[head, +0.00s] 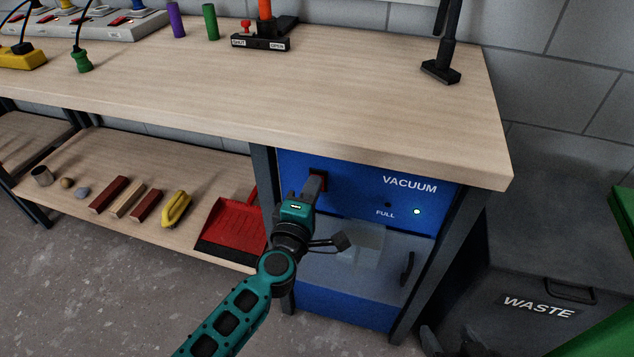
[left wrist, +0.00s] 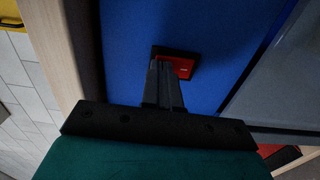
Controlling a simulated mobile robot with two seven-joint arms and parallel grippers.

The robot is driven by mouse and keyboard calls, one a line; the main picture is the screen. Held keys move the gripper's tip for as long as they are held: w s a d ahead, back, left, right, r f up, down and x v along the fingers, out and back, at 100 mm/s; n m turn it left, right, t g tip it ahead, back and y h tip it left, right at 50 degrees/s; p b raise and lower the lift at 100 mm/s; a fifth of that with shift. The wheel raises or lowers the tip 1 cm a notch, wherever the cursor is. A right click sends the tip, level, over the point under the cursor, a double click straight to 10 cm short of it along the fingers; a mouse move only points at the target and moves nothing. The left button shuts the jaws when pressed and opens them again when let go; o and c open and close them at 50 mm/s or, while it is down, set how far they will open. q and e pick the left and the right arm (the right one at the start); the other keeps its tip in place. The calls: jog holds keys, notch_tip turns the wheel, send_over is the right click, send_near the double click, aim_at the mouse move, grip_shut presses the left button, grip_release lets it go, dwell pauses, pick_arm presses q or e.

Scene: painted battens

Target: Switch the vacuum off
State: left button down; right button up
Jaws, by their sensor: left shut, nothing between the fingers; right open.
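The blue vacuum (head: 350,180) sits under the right end of the bench, labelled VACUUM. Its red switch (head: 318,178) is on the upper left of the front panel, mostly hidden behind my left gripper (head: 316,182). In the left wrist view the switch (left wrist: 184,68) is a red rocker in a dark frame. My left gripper (left wrist: 165,66) is shut and empty, its tips over or against the switch; contact is unclear. A lamp (head: 417,211) on the panel glows pale green-white; the lamp above FULL (head: 388,205) is dark. My right gripper (head: 452,341) is open at the bottom edge, partly cut off.
The bench top (head: 340,90) overhangs the vacuum. Below the panel is a clear bin (head: 345,270) with a dark handle. A red dustpan (head: 232,228) and battens lie on the shelf at left. A grey WASTE bin (head: 545,265) stands at right.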

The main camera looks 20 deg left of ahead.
pick_arm(q)
jog(key=shift+w, duration=0.3)
jog(key=s, duration=0.7)
jog(key=shift+p, duration=0.3)
pick_arm(e)
jog(key=shift+r, duration=0.3)
pick_arm(q)
jog(key=shift+a, duration=0.1)
jog(key=s+a+f+m+g+p, duration=0.2)
jog(key=s+m+g+p, duration=0.1)
jog(key=s+m, duration=0.4)
jog(key=s+a+f+m+g+h+p, duration=0.1)
jog(key=s+m+g+p, duration=0.3)
jog(key=m, duration=0.9)
jog(key=s+a+f, duration=0.1)
jog(key=s, duration=0.2)
jog(key=shift+s+f, duration=0.3)
pick_arm(e)
jog(key=shift+h, duration=0.4)
jog(key=d+r, duration=0.1)
jog(key=s+d+r, duration=0.1)
jog(key=d+r, duration=0.1)
jog(key=shift+s+r, duration=0.2)
jog(key=shift+r, duration=0.05)
